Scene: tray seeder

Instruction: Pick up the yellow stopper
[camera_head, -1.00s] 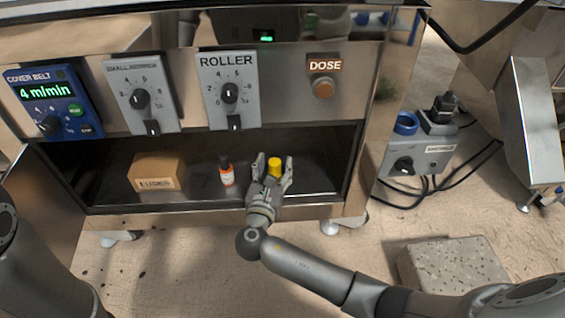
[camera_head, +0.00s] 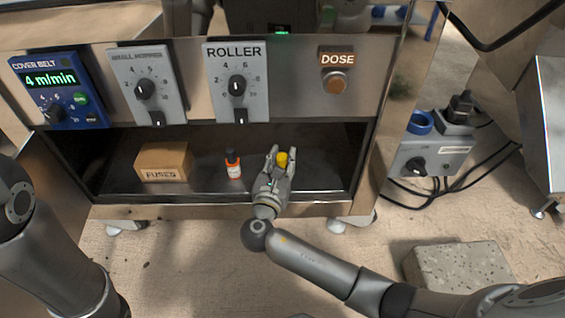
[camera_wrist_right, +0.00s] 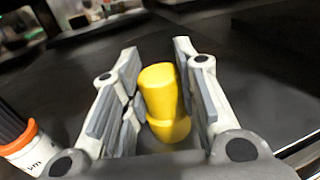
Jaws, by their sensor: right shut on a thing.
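The yellow stopper (camera_head: 282,160) is a small yellow cylinder in the open bay under the control panel. My right gripper (camera_head: 281,153) reaches into the bay from the front, its fingers shut on the stopper. In the right wrist view the stopper (camera_wrist_right: 160,90) stands between the two fingers, with a wider lower part. Whether its base still touches the shelf is hidden by the gripper. My left arm shows at the left edge, but its gripper is out of view.
A small bottle with an orange and white label (camera_head: 233,164) stands just left of my right gripper. A cardboard fuses box (camera_head: 163,162) sits farther left on the dark shelf (camera_head: 207,181). The panel above carries knobs, and the bay's right side is clear.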

